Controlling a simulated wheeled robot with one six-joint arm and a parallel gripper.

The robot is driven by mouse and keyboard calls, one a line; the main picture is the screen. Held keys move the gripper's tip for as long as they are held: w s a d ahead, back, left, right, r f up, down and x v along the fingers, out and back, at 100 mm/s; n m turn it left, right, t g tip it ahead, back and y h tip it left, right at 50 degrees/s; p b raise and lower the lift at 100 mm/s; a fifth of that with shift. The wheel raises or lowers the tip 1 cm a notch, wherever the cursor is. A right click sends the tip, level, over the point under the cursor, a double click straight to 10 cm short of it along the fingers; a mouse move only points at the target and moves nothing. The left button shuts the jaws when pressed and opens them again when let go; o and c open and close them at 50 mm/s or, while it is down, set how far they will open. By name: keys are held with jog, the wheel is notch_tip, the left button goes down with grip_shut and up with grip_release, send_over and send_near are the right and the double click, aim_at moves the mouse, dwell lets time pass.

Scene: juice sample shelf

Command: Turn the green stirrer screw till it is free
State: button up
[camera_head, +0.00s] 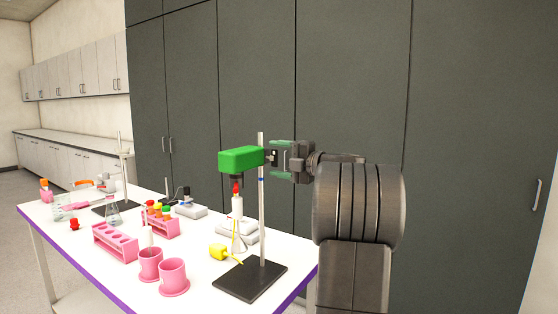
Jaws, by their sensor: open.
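The green stirrer (240,158) is mounted high on an upright metal stand rod (262,215), which rises from a dark base plate (250,281). Its screw shows only as a small dark part (270,157) at the right of the rod, partly hidden by my gripper. My gripper (273,158) is open, just right of the rod at the stirrer's height. Its green-tipped fingers sit above and below the screw. I cannot tell whether they touch it.
A white bottle (237,208) with a red tip is below the stirrer. Two pink cups (173,278), a pink rack (115,243) and a yellow item (219,251) stand on the white table (205,300). Dark cabinets (350,80) rise behind.

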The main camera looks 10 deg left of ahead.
jog(key=b+v, duration=0.1)
jog(key=v, duration=1.2)
jog(key=shift+d, duration=0.4)
jog(key=shift+s, duration=0.1)
jog(key=p+x, duration=0.1)
jog(key=x, duration=1.3)
